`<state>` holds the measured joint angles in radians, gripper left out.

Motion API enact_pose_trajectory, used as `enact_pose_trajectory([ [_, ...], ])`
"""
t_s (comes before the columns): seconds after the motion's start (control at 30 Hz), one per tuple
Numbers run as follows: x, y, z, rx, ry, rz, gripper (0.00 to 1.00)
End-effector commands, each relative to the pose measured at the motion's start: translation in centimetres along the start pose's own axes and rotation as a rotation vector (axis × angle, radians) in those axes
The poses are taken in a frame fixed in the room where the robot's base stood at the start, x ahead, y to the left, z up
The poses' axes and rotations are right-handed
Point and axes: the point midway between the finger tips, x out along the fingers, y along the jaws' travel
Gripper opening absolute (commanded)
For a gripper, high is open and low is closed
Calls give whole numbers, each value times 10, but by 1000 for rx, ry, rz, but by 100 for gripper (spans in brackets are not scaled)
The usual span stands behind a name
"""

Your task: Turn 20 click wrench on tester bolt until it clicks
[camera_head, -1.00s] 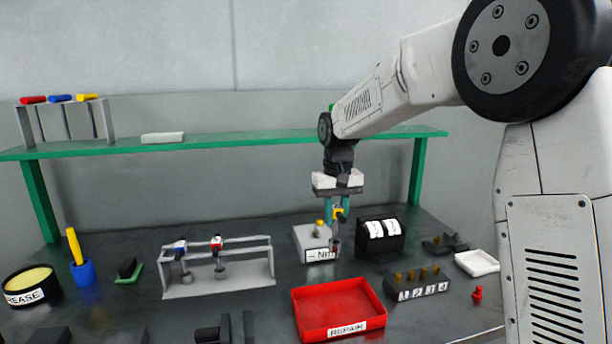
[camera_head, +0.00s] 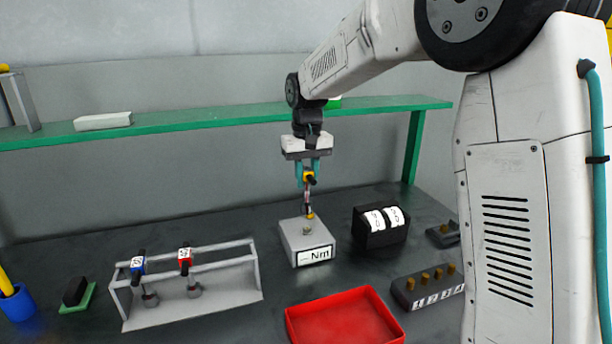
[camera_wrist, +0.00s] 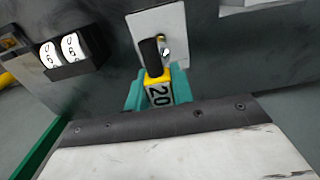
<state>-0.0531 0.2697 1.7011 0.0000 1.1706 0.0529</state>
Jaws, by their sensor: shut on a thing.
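My gripper (camera_head: 308,178) is shut on the 20 click wrench, whose yellow collar (camera_head: 310,178) shows between the teal fingers. In the wrist view the yellow collar (camera_wrist: 160,92) reads 20, and a dark shaft extends past it. The wrench hangs steeply downward above the back of the tester (camera_head: 297,245), a pale box with a "– Nm" label. A small brass piece (camera_head: 310,216) and a grey stud (camera_head: 306,231) are on the tester's top. I cannot tell which is the bolt, nor whether the wrench touches either one. The wrench partly hides the tester top in the wrist view.
A black box with two white number drums (camera_head: 381,228) stands right of the tester. A red tray (camera_head: 345,318) lies in front. A grey rack (camera_head: 190,305) with blue- and red-collared wrenches is at left. A green shelf (camera_head: 200,128) runs behind. A dark numbered block (camera_head: 428,288) is at right.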

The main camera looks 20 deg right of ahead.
Motion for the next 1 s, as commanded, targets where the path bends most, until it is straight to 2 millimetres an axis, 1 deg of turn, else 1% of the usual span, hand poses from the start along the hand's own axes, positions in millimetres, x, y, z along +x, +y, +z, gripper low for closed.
enact_pose_trajectory([
  [0.17, 0, 0, 2, 40, 1, 0, 0],
  [0.27, 0, 0, 2, 112, 1, 0, 0],
  [0.37, 0, 0, 1, 219, 1, 0, 0],
  [0.8, 0, -1, 0, 863, 1, 0, 0],
  [1.0, 0, -2, 0, 1094, 1, 0, 0],
])
